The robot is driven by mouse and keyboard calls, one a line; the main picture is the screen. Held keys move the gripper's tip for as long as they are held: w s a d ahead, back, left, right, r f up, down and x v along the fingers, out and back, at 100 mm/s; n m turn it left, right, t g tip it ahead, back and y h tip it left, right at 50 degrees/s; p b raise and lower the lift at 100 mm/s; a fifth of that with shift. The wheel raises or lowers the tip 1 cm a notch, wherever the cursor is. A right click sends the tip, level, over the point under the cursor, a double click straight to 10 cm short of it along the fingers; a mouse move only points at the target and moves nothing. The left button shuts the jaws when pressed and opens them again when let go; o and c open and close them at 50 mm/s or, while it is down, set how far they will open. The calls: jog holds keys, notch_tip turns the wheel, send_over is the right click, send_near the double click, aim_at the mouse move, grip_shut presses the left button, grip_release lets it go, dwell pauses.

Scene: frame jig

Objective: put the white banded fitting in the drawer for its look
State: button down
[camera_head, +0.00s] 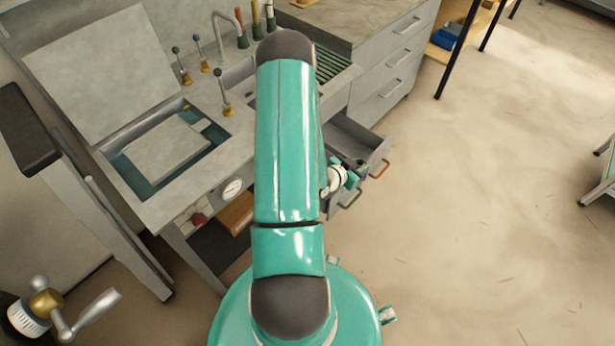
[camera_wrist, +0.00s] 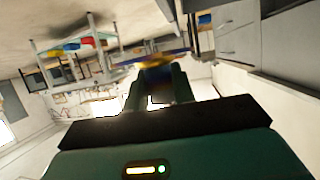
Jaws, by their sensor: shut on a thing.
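My gripper (camera_head: 352,180) is beside the open drawers in the head view, partly hidden by my arm. In the wrist view, my gripper (camera_wrist: 158,75) shows two dark teal fingers pointing away. An open grey drawer (camera_head: 349,137) with an orange handle stands just above and behind the gripper. A lower drawer with a green handle (camera_head: 351,197) is partly out, mostly hidden.
The grey workbench (camera_head: 165,209) has a sunken basin with a pale slab (camera_head: 165,150), several knobbed levers and a tap. A cabinet with shut drawers (camera_head: 392,85) stands at the back. A crank (camera_head: 65,315) is at lower left.

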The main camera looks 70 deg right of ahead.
jog(key=shift+d+f, duration=0.2)
jog(key=shift+f, duration=0.05)
jog(key=shift+w+d+f, duration=0.45)
jog(key=shift+w+f, duration=1.65)
jog(key=shift+w, duration=0.05)
jog(key=shift+w+d+f, duration=0.5)
jog(key=shift+w+f, duration=1.6)
jog(key=shift+w+d+f, duration=0.45)
jog(key=shift+w+f, duration=1.65)
jog(key=shift+w, duration=0.05)
jog(key=shift+f, duration=0.3)
